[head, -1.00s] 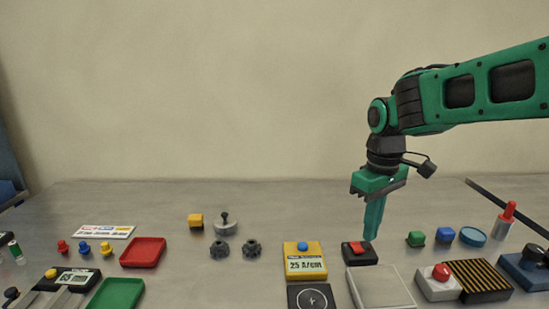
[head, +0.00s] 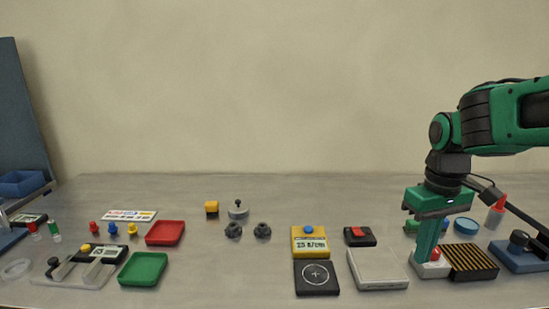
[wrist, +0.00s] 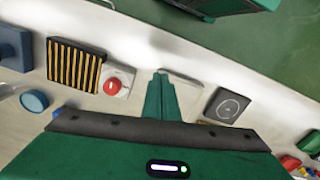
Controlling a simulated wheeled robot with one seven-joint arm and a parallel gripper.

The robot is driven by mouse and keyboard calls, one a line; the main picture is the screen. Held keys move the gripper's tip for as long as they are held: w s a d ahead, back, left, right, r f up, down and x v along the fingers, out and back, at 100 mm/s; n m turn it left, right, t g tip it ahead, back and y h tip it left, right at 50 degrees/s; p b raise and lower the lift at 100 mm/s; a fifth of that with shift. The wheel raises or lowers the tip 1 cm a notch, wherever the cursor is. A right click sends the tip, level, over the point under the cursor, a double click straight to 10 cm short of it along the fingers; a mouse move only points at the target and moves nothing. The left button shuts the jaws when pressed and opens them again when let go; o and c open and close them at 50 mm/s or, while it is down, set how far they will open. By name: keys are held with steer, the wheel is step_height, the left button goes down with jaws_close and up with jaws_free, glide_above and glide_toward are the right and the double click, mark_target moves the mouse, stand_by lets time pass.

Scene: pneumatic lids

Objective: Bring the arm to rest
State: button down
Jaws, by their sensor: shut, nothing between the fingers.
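My green gripper (head: 424,258) is at the right of the table in the head view, pointing down with its fingers together and nothing between them. Its fingertips overlap the white box with a red button (head: 437,268) in that view; I cannot tell whether they touch it. In the wrist view my shut fingers (wrist: 161,78) show between the red button (wrist: 113,86) and the pale square plate (wrist: 181,88), with the button to their left.
A black-and-yellow striped block (head: 468,263) and a blue device (head: 520,256) stand right of the gripper. A black box with a red switch (head: 359,236) and a yellow meter (head: 310,241) lie left. Red (head: 165,233) and green (head: 143,269) trays lie farther left.

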steer(key=s+d+f+m, duration=0.2)
steer(key=s+d+m, duration=0.2)
steer(key=s, duration=0.5)
steer(key=s+d+f+m, duration=0.3)
steer(key=s+d+m, duration=0.1)
steer(key=s, duration=0.5)
steer(key=shift+d+f+m, duration=0.2)
steer(key=shift+d+m, duration=0.2)
steer(key=shift+d, duration=0.4)
